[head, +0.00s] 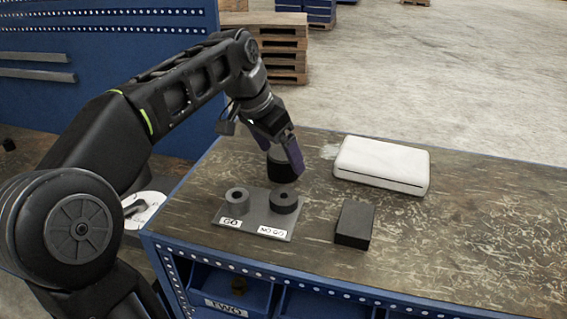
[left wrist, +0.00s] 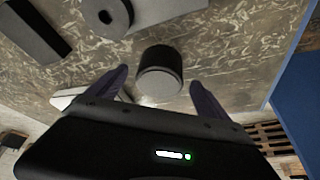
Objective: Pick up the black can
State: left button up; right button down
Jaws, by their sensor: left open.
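The black can (head: 282,168) stands upright on the workbench, behind the grey GO / NO GO plate. My left gripper (head: 279,150) reaches down over it from above, with purple fingers on either side of the can. In the left wrist view the black can (left wrist: 160,72) shows between the two open fingertips of the left gripper (left wrist: 160,80), apart from both. The can's lower part is partly hidden by a finger in the head view. My right gripper is in neither view.
The GO / NO GO plate (head: 232,218) holds a grey ring (head: 237,201) and a dark ring (head: 284,200) close in front. A black block (head: 354,224) and a white case (head: 381,164) lie to the right. The bench's right side is clear.

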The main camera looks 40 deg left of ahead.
aim_at(281, 155)
pick_arm(q)
jog(key=shift+x, duration=1.6)
jog(key=shift+r, duration=0.1)
jog(key=c, duration=1.7)
jog(key=shift+r, duration=0.1)
jog(key=shift+c, duration=0.2)
notch_tip(281, 155, up, 10)
jog(key=shift+f+p, duration=0.1)
jog(key=shift+p, duration=0.85)
